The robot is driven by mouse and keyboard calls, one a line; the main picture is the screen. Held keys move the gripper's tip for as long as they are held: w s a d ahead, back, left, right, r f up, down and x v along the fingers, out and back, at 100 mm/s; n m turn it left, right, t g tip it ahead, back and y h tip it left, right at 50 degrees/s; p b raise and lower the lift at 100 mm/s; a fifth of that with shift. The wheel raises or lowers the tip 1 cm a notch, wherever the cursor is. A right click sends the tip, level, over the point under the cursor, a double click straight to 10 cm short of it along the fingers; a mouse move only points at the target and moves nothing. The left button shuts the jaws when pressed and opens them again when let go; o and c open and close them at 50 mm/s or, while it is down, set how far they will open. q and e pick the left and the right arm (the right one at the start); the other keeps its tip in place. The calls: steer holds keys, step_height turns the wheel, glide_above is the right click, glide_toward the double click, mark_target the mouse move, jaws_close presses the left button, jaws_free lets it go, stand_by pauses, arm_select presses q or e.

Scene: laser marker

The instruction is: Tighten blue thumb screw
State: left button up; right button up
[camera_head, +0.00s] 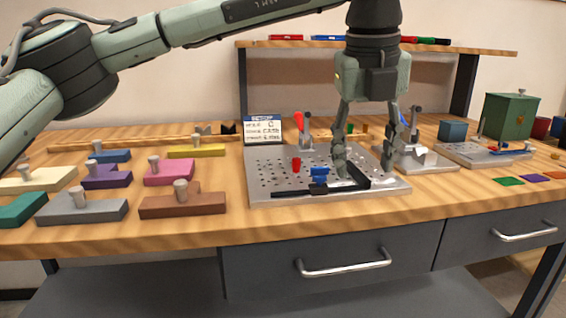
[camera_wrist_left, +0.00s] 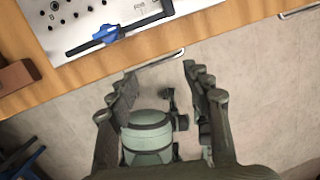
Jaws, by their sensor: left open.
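The blue thumb screw (camera_head: 319,173) is on the black L-shaped fence on the perforated metal plate (camera_head: 262,190), near the plate's front. It also shows in the left wrist view (camera_wrist_left: 106,35) at the top, beyond the fingers. My left gripper (camera_head: 364,170) points down over the right part of the plate, to the right of the blue thumb screw. Its two fingers are apart with nothing between them, and it does not touch the screw. In the left wrist view the open fingers (camera_wrist_left: 160,95) show the floor between them.
A red peg (camera_head: 296,165) and a red-handled clamp (camera_head: 302,130) stand on the plate. Several coloured blocks with knobs, such as a brown one (camera_head: 183,204), lie to the left. A second clamp (camera_head: 415,150) and a green box (camera_head: 508,117) are to the right. A shelf (camera_head: 450,48) spans the back.

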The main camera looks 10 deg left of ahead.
arm_select(q)
steer(key=n+t+y, duration=0.1)
steer(key=t+y, duration=0.1)
glide_toward(320, 168)
steer(key=shift+n, duration=0.3)
steer(key=x, duration=0.8)
steer(key=shift+r, duration=0.1)
jaws_close()
